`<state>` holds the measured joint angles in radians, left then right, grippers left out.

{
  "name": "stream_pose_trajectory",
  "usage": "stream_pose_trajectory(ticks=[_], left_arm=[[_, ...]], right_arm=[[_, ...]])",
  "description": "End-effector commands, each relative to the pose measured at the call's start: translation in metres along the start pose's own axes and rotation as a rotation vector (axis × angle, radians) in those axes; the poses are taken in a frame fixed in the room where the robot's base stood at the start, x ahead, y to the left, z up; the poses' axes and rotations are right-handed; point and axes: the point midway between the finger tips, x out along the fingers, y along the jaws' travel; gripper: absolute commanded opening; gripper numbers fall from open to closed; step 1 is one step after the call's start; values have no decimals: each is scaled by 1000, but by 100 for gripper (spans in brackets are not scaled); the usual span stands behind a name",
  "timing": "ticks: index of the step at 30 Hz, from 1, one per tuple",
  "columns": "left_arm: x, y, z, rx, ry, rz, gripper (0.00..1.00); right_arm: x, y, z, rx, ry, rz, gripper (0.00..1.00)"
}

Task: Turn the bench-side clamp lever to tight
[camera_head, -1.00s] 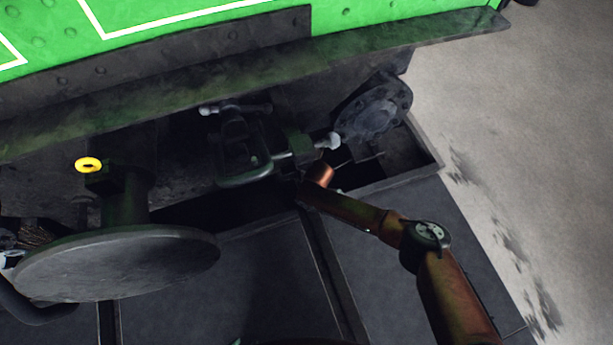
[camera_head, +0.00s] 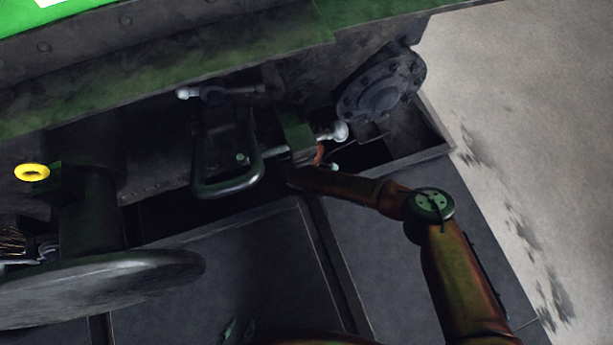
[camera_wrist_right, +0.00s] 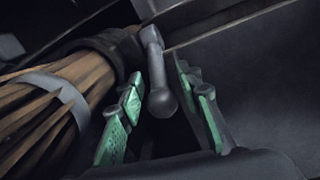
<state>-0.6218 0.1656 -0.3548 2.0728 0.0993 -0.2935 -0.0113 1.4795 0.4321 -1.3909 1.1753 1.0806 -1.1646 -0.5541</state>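In the right wrist view, a grey lever (camera_wrist_right: 156,70) with a rounded knob end hangs between the two green-padded fingers of my right gripper (camera_wrist_right: 167,96). The fingers are apart, with a visible gap around the knob. In the head view my right arm reaches in under the green-edged ledge; its fingers are hidden there. A ball-ended lever (camera_head: 333,132) shows beside that arm's far end, and another (camera_head: 188,93) points left above a looped metal handle. I cannot tell which lever is the one at the fingers. My left gripper (camera_head: 238,329) barely shows at the bottom edge, its tips apart.
A bundle of sticks (camera_wrist_right: 40,95) with a grey band lies close left of the right fingers.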

Motion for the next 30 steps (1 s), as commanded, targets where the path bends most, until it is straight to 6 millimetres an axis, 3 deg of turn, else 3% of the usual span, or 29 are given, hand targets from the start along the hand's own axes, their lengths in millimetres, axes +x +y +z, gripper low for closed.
stream_pose_trajectory(ticks=[13, 27, 30], left_arm=[[4, -2, 4, 9, 21, 2, 40], [1, -1, 0, 7, 22, 2, 40], [1, -1, 0, 7, 21, 2, 40]], right_arm=[[10, 2, 0, 0, 2, -2, 32], [10, 2, 0, 1, 1, -3, 1], [10, 2, 0, 1, 1, -3, 0]])
